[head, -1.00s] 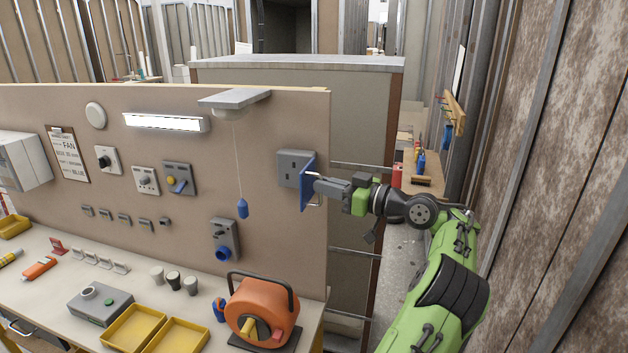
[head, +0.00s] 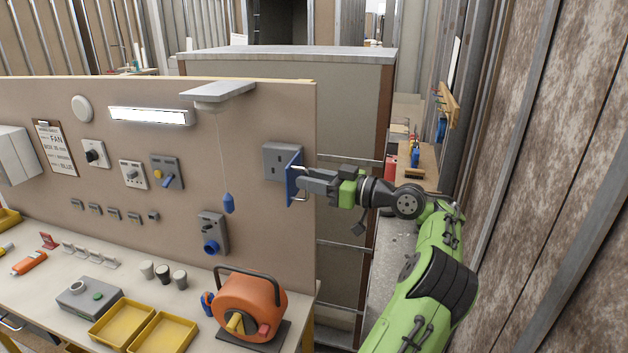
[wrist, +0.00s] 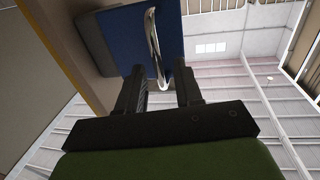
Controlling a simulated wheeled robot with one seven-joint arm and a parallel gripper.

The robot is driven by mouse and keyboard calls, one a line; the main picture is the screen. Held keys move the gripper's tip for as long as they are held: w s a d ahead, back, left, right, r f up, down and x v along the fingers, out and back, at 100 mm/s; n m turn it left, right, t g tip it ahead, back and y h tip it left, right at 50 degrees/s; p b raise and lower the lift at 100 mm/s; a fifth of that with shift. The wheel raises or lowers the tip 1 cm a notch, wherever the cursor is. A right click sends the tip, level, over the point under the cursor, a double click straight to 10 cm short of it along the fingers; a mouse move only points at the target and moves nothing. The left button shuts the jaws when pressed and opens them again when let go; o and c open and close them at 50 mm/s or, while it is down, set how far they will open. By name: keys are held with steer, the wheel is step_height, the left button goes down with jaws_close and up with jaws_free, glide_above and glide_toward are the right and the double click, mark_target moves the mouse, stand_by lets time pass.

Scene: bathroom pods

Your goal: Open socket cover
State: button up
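The grey socket (head: 275,158) is on the right part of the upright board, and its front with the outlet holes shows. Its blue cover (head: 291,190) stands swung out from the board, its far edge by the socket's right side. A thin metal handle is on the cover's right face. My gripper (head: 304,179) is at this face, to the right of the cover. In the wrist view the blue cover (wrist: 130,38) and curved handle (wrist: 154,45) are just beyond my gripper (wrist: 161,75). Its fingers are apart, with the handle's lower end near the gap; contact is unclear.
A pull cord with a blue end (head: 229,203) hangs left of the socket. An orange cable reel (head: 250,300) stands on the bench below. A brown wall (head: 560,200) with metal studs is close to my arm's right. A narrow gap lies behind the board.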

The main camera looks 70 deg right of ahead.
steer(key=shift+s, duration=0.1)
steer(key=s+a+p, duration=0.1)
steer(key=s+p, duration=0.4)
steer(key=s, duration=1)
steer(key=shift+s+a, duration=0.3)
